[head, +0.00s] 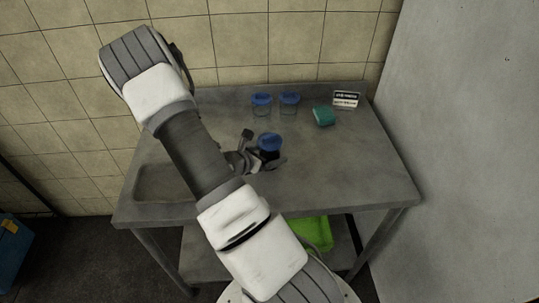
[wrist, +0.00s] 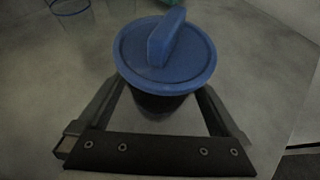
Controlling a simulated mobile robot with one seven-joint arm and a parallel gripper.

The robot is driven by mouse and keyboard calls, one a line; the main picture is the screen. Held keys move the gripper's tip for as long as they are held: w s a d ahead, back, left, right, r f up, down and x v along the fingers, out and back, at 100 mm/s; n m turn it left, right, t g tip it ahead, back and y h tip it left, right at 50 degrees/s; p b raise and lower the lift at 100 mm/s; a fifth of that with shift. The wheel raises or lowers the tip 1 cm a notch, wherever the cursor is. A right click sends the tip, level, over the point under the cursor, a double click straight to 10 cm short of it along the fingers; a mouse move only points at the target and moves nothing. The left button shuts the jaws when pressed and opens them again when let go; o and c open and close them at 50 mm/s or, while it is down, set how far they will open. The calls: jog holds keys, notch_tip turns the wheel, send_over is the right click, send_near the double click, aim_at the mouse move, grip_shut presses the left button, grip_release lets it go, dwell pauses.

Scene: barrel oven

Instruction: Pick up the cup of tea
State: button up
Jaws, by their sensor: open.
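The cup of tea (head: 269,143) is a dark-filled cup with a blue lid, upright on the grey metal table. In the wrist view its lid (wrist: 165,55), with a raised blue handle bar, fills the upper middle. My gripper (wrist: 160,100) is open, with one finger on each side of the cup below the lid. In the head view my gripper (head: 267,160) is low at the cup, partly hidden by my arm. I cannot tell whether either finger touches the cup. The lid hides most of the cup body from the wrist camera.
A green sponge (head: 324,116) and a small sign (head: 346,99) are at the back right. The metal table (head: 360,165) is clear at front right; a sink basin (head: 160,183) is left.

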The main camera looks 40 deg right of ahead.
jog(key=c, duration=1.3)
jog(key=shift+r, duration=0.1)
jog(key=shift+c, duration=0.2)
